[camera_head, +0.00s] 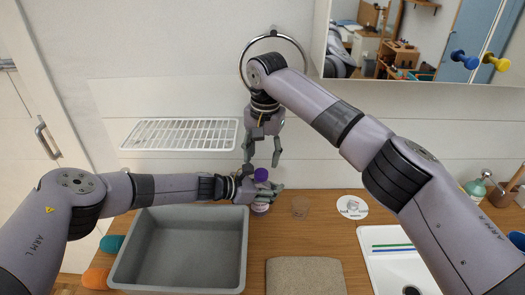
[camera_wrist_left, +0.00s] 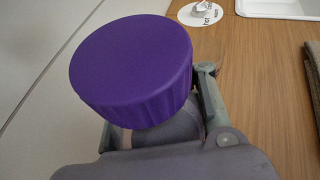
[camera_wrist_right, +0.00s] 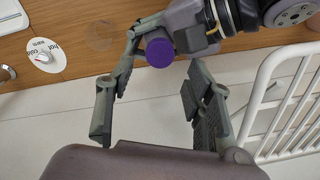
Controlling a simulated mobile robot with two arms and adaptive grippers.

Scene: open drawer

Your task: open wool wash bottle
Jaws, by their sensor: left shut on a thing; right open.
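The wool wash bottle (camera_head: 260,206) stands on the wooden counter near the wall, with a purple cap (camera_head: 261,174) on top. My left gripper (camera_head: 264,188) is shut around the bottle below the cap. In the left wrist view the purple cap (camera_wrist_left: 132,62) fills much of the picture and hides most of the bottle. My right gripper (camera_head: 262,152) is open and empty, pointing down just above the cap. In the right wrist view the cap (camera_wrist_right: 160,52) lies beyond and between the open fingers of the right gripper (camera_wrist_right: 155,110), apart from them.
A grey basin (camera_head: 180,285) stands in front of my left arm. A small clear glass (camera_head: 300,207), a white hot/cold dial (camera_head: 352,206) and a folded tan cloth (camera_head: 305,276) are to the right. A white wire rack (camera_head: 180,134) and a metal ring (camera_head: 298,44) are on the wall.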

